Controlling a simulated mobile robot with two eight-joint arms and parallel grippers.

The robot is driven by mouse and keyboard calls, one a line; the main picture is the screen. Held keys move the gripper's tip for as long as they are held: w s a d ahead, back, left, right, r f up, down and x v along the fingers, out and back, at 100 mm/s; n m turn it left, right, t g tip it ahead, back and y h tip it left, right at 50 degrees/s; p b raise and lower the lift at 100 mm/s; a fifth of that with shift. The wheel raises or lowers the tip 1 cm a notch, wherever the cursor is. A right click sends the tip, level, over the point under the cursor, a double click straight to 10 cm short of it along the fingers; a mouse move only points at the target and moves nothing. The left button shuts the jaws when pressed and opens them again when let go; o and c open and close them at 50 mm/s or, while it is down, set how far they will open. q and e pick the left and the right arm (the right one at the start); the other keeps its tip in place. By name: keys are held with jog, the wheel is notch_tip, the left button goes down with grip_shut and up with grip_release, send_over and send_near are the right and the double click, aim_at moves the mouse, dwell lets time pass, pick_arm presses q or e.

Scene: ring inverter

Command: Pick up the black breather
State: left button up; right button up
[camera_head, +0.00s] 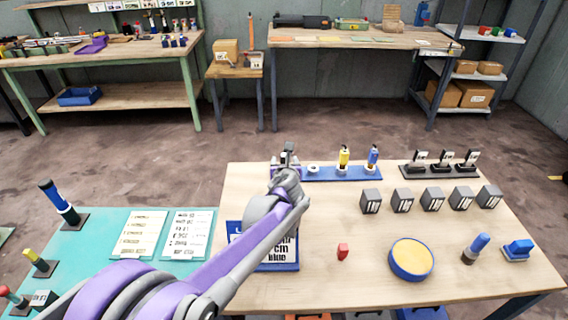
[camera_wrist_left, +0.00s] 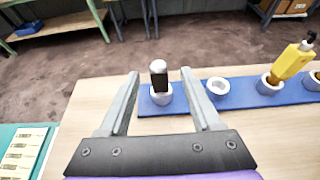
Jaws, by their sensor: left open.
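The black breather (camera_wrist_left: 159,77) is a small upright black piece with a silver rounded top. It stands in a white ring at the left end of a blue rack (camera_wrist_left: 238,92). My left gripper (camera_wrist_left: 160,74) is open, and the breather shows between its two fingers in the wrist view, apart from both. I cannot tell how far the fingertips are from it in depth. In the head view my left gripper (camera_head: 287,157) is over the rack's left end and mostly hides the breather. My right gripper is in neither view.
An empty white ring (camera_wrist_left: 218,87) sits right of the breather. Beyond it stand a yellow bottle (camera_head: 344,157) and a blue bottle (camera_head: 373,155). Several grey cubes (camera_head: 402,200), a yellow-topped round blue dish (camera_head: 411,259) and a red piece (camera_head: 343,251) are on the wooden table.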

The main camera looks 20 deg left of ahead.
aim_at(284, 159)
pick_arm(q)
jog(key=x, duration=0.4)
jog(key=shift+s, duration=0.1)
grip_shut()
